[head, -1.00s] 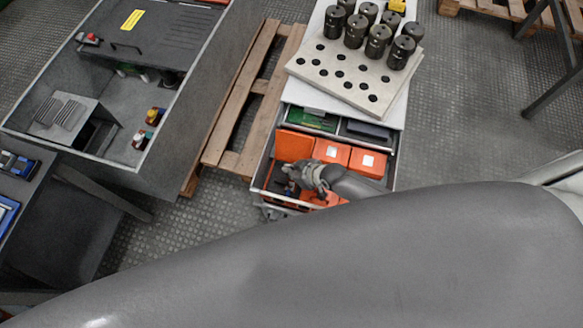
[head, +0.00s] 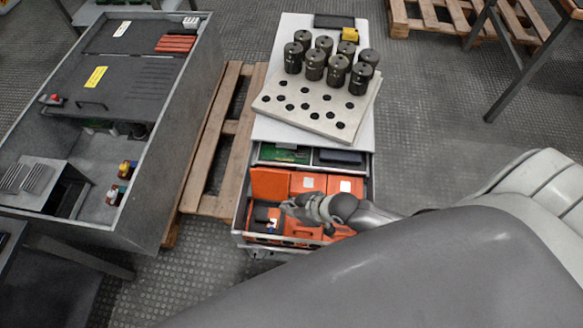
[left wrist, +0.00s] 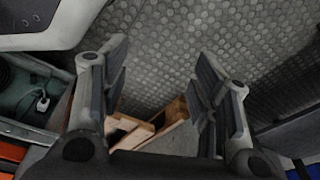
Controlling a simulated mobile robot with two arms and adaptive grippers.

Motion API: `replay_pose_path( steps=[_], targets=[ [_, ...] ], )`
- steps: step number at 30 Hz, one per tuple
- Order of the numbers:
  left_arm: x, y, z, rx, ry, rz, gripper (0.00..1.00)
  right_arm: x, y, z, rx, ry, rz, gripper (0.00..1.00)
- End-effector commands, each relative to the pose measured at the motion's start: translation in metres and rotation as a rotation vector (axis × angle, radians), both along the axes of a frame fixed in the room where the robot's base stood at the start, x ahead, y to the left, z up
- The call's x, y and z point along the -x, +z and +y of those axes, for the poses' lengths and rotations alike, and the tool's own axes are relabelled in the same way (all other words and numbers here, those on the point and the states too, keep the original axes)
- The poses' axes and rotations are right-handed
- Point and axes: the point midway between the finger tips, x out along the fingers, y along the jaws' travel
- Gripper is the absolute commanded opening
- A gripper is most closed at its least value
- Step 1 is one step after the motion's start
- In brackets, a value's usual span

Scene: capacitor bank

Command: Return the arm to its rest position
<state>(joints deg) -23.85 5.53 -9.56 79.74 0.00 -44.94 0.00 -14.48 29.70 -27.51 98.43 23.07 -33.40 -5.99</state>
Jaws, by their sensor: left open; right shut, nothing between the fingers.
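My right gripper (head: 286,206) is shut and empty. It is at the open drawer (head: 240,222) of the white cart, in front of the orange boxes (head: 308,183). Whether it touches anything in the drawer cannot be told. My right arm reaches it from the right, and a large grey link of mine fills the lower right of the head view. My left gripper (left wrist: 160,72) shows only in the left wrist view. Its two fingers are wide apart with nothing between them, above the textured floor.
The cart top (head: 262,130) carries a plate with holes and several dark cylinders (head: 314,64). A grey cabinet (head: 190,130) stands at left, with a wooden pallet (head: 215,150) between it and the cart. Open floor (head: 430,120) lies right of the cart.

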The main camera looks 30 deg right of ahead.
Motion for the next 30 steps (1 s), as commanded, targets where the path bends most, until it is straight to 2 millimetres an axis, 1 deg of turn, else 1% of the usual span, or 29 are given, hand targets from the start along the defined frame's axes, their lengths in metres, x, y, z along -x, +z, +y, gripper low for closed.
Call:
replay_pose_path(
  steps=[8,11,14,16,18,23,24,27,30],
  targets=[
    [0.000,0.000,0.000,0.000,0.000,0.000,0.56,0.003,0.004,-0.002,0.001,0.000,0.001,0.00],
    [0.002,0.004,0.001,-0.001,-0.001,0.002,0.56,0.003,0.011,-0.002,0.001,0.000,0.001,0.00],
    [0.010,0.013,0.002,-0.001,-0.002,0.010,0.56,0.003,0.032,-0.002,0.000,0.000,0.000,0.00],
    [0.019,0.021,0.003,-0.003,-0.003,0.018,0.56,0.002,0.052,-0.001,0.000,0.000,0.000,0.00],
    [0.031,0.029,0.005,-0.004,-0.005,0.028,0.56,0.002,0.074,-0.001,0.000,0.000,0.000,0.00],
    [0.060,0.046,0.010,-0.007,-0.010,0.046,0.56,0.003,0.121,-0.001,0.001,0.000,0.001,0.00],
    [0.069,0.051,0.011,-0.007,-0.011,0.051,0.56,0.003,0.133,-0.001,0.001,0.000,0.001,0.00],
    [0.087,0.061,0.015,-0.009,-0.012,0.061,0.56,0.003,0.156,-0.001,0.001,0.000,0.001,0.00],
    [0.100,0.068,0.018,-0.010,-0.015,0.067,0.56,0.003,0.172,-0.001,0.001,0.000,0.001,0.00]
  ],
)
